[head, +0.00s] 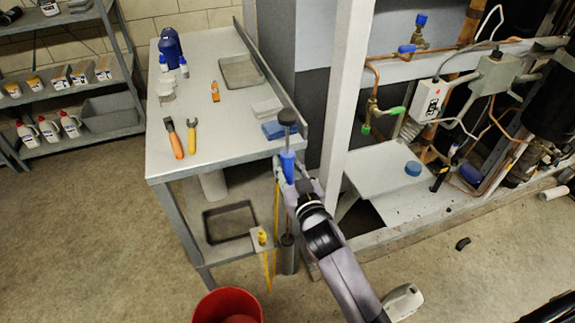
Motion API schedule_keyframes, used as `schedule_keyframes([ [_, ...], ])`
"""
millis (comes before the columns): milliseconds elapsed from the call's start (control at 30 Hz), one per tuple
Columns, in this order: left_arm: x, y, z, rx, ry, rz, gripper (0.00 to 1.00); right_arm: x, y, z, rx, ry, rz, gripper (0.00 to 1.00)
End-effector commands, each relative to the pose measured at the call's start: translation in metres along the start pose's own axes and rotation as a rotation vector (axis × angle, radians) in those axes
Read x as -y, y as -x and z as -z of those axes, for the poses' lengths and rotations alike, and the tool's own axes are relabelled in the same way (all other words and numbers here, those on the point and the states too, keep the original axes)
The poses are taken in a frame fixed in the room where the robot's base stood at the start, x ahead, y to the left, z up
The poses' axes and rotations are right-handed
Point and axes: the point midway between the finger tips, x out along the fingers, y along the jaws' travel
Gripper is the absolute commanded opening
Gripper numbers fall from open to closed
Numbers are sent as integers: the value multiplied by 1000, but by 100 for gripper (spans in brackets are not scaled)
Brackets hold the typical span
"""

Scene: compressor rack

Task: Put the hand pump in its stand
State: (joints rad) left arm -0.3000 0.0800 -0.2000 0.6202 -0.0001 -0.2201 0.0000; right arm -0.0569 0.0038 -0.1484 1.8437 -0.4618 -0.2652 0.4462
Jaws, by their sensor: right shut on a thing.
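The hand pump (287,160) is upright at the front right corner of the workbench, with a dark round knob on top, a thin rod and a blue collar. My right gripper (289,176) is shut around it just below the blue collar. The gripper and arm partly hide its lower part. A dark grey upright tube (289,260), which looks like the stand, is below the gripper beside the bench leg. I cannot tell whether the pump's lower end is inside it. My left gripper is not in view.
The workbench (215,135) carries a blue jug, an orange-handled tool, a yellow-handled tool and a blue cloth. A red bucket (228,306) stands in front. The compressor rack (430,222) is at right. Floor at left is clear.

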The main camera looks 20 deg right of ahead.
Motion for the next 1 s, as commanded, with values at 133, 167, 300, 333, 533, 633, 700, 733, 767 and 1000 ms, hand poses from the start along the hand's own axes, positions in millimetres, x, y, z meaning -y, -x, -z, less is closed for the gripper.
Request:
schedule_keyframes([
  [133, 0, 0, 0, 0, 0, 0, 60, 0, -1, 7, -14, 0, 2, 0],
  [167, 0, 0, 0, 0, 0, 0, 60, 0, -1, 7, -14, 0, 2, 0],
  [300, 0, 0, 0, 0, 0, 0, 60, 0, -1, 7, -14, 0, 2, 0],
  [333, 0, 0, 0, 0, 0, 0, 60, 0, -1, 7, -14, 0, 2, 0],
  [533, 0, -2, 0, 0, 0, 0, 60, 0, -1, 4, -14, -1, 2, 0],
  [633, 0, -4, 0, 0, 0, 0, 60, 0, -1, -1, -13, -1, 2, 0],
  [700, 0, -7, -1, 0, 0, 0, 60, 0, -1, -4, -13, -1, 2, 0],
  [733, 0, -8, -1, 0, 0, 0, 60, 0, -1, -6, -13, -1, 2, 0],
  [767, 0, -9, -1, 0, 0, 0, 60, 0, -1, -8, -13, -1, 2, 0],
  [1000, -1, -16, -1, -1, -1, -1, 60, 0, -1, -19, -14, -1, 1, 0],
])
